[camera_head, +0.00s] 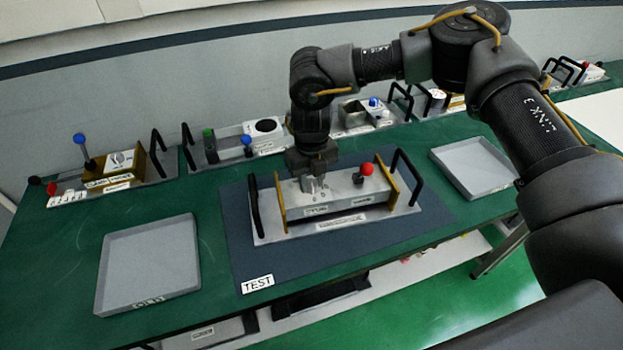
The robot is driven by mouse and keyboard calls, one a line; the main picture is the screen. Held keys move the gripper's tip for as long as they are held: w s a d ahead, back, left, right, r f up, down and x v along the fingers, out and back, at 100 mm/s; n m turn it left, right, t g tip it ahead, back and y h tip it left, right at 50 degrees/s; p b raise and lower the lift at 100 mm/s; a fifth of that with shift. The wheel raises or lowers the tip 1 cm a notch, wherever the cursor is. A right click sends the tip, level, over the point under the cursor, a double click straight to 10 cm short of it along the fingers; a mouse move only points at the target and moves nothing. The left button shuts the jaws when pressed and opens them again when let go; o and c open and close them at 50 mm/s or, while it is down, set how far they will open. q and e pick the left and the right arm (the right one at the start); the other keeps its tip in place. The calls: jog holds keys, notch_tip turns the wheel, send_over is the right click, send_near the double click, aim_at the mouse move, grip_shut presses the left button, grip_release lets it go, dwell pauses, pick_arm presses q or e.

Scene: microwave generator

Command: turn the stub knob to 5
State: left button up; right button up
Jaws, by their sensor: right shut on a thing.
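The stub knob (311,184) is a short grey knob on top of a light grey panel unit (338,201) with labels on its front and a black handle at each end. The unit sits on the dark blue mat (293,258) marked TEST. My right gripper (312,174) points down from above and is shut on the stub knob. The gripper hides much of the knob, and its pointer and scale numbers are too small to read. A red ball-topped lever (366,170) stands on the same unit, right of the knob. My left gripper is not in view.
A grey tray (150,308) lies left of the mat and another tray (474,186) lies to the right. Several other panel units stand along the back, including one with a blue-topped lever (80,139). The green table is bare between the left tray and mat.

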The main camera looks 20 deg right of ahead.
jog(key=shift+c, duration=0.2)
jog(key=shift+f+n+b, duration=0.15)
jog(key=shift+n+b, duration=0.6)
jog(key=shift+n, duration=0.05)
jog(key=shift+n+b, duration=0.7)
jog(key=shift+n, duration=0.5)
jog(key=shift+n+b, duration=0.8)
jog(key=shift+n, duration=1.5)
jog(key=shift+r, duration=0.2)
jog(key=o, duration=1)
